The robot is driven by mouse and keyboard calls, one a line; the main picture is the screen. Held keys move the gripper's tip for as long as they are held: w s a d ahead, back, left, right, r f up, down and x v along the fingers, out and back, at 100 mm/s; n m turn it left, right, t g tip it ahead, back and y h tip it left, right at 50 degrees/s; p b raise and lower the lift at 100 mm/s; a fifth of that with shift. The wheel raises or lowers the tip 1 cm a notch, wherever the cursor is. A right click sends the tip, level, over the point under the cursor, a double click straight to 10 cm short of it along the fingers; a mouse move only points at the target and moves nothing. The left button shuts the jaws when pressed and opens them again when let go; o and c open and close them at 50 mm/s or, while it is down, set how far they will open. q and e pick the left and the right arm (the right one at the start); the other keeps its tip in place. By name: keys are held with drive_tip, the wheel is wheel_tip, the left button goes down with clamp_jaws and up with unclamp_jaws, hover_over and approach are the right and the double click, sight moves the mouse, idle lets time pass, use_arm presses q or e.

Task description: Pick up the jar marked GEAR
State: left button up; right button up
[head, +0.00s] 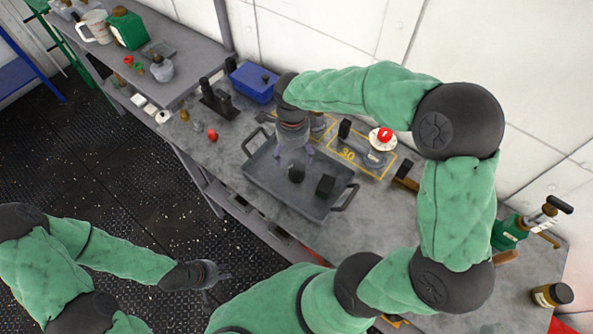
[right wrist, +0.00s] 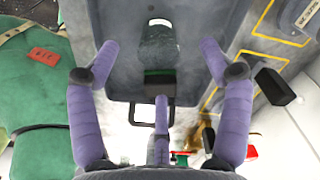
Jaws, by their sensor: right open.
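A small jar (head: 552,296) with a dark lid and a yellowish-brown label stands at the right end of the bench in the head view; I cannot read its label. No GEAR marking is legible in either view. My right gripper (head: 294,153) points down over the grey tray (head: 258,181), far to the left of that jar. In the right wrist view the right gripper (right wrist: 160,75) has its purple fingers spread, with nothing held between them. My left gripper (head: 215,279) hangs over the dark floor in front of the bench; its finger opening is unclear.
The two-handled tray holds a dark rounded item (head: 296,173) and a black block (head: 326,185). Behind it are a blue box (head: 253,82) and a red button (head: 385,135). A green tool (head: 509,233) stands near the jar. My right arm crosses the bench's right half.

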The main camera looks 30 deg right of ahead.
sight(296, 168)
wheel_tip(296, 168, down, 2)
drive_tip(key=shift+f, duration=0.15)
drive_tip(key=f+b, duration=0.1)
drive_tip(key=f, duration=0.1)
drive_tip(key=s+f+b, duration=0.1)
drive_tip(key=f, duration=0.1)
drive_tip(key=shift+d+f, duration=0.2)
drive_tip(key=shift+f, duration=0.4)
drive_tip(key=c, duration=1.3)
